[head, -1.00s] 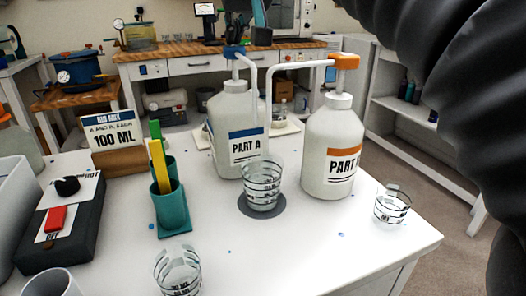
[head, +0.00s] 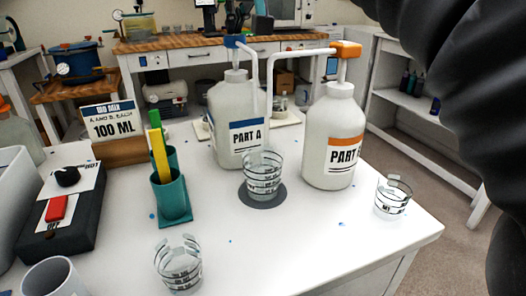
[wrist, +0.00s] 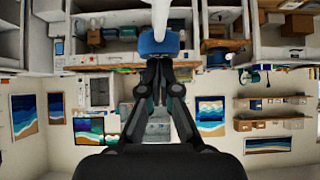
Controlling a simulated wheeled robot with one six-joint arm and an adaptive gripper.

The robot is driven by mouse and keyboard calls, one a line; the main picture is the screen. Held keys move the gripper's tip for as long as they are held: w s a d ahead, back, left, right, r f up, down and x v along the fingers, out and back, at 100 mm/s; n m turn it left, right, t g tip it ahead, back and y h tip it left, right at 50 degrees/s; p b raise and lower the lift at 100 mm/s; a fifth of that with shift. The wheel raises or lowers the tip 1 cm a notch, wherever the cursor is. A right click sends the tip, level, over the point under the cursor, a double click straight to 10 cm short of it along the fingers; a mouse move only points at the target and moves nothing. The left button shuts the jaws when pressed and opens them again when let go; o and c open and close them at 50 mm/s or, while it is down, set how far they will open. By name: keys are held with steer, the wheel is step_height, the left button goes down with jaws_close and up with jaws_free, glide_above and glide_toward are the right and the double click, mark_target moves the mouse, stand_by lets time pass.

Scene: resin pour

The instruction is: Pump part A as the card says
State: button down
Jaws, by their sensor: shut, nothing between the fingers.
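The part A bottle (head: 236,107) is white with a blue-striped label and a blue pump head (head: 234,42). Its white spout bends down toward a clear marked cup (head: 262,176) on a grey disc (head: 263,198). I cannot make out liquid in that cup. The card (head: 110,122) reads "A and B, each 100 ML". In the wrist view my gripper (wrist: 158,68) is shut and empty, with its fingertips at the blue pump head (wrist: 158,44). I cannot tell whether they touch. The head appears raised on its stem.
The part B bottle (head: 332,137), with an orange pump head (head: 345,49), stands just right of part A. Clear cups stand at the right (head: 392,197) and front (head: 178,265). A teal holder (head: 171,193) with sticks and a black scale-like device (head: 65,215) are left.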

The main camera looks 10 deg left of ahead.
steer(key=shift+f+b, duration=0.5)
steer(key=shift+f, duration=0.25)
steer(key=shift+r, duration=0.1)
steer(key=shift+r+p, duration=0.9)
steer(key=shift+r, duration=0.15)
steer(key=shift+r, duration=3)
